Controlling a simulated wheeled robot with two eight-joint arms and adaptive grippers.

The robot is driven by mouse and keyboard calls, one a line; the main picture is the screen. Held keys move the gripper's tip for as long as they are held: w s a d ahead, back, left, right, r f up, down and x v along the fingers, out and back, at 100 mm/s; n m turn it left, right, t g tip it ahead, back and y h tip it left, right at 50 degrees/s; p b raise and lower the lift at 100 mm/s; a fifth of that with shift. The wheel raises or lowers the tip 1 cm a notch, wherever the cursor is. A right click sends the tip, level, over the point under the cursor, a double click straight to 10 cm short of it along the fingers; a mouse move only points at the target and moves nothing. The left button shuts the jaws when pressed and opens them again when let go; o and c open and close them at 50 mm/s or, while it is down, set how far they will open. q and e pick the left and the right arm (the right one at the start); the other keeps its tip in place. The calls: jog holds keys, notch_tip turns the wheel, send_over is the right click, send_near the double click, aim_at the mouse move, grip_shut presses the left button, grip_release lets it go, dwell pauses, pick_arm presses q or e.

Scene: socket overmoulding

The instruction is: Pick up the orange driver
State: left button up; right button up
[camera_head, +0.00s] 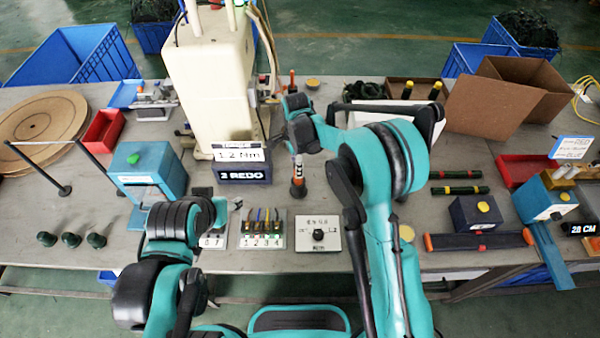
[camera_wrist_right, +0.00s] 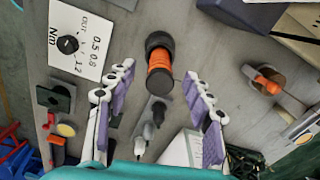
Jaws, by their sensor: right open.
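The orange driver (camera_head: 298,187) stands upright on the table, just right of the black "REDO" box. In the right wrist view the orange and black driver (camera_wrist_right: 159,68) is seen from above, with its black end towards the camera top. My right gripper (camera_wrist_right: 158,82) is open, with one finger row on each side of the driver and visible gaps to it. In the head view my right arm's end is above the driver, and its fingers are mostly hidden. My left gripper (camera_head: 226,207) is low at the left, near the small numbered panel, and its fingers are not clear.
A dial panel (camera_head: 318,239) lies right of and nearer than the driver. A wire connector block (camera_head: 263,241) is left of it. The cream machine (camera_head: 212,80) stands behind.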

jog(key=f, duration=0.2)
jog(key=f+b, duration=0.1)
jog(key=f, duration=0.4)
jog(key=shift+w+d+b, duration=0.15)
jog(key=shift+d+b, duration=0.15)
jog(key=shift+b, duration=0.05)
jog(key=c, duration=0.4)
grip_shut()
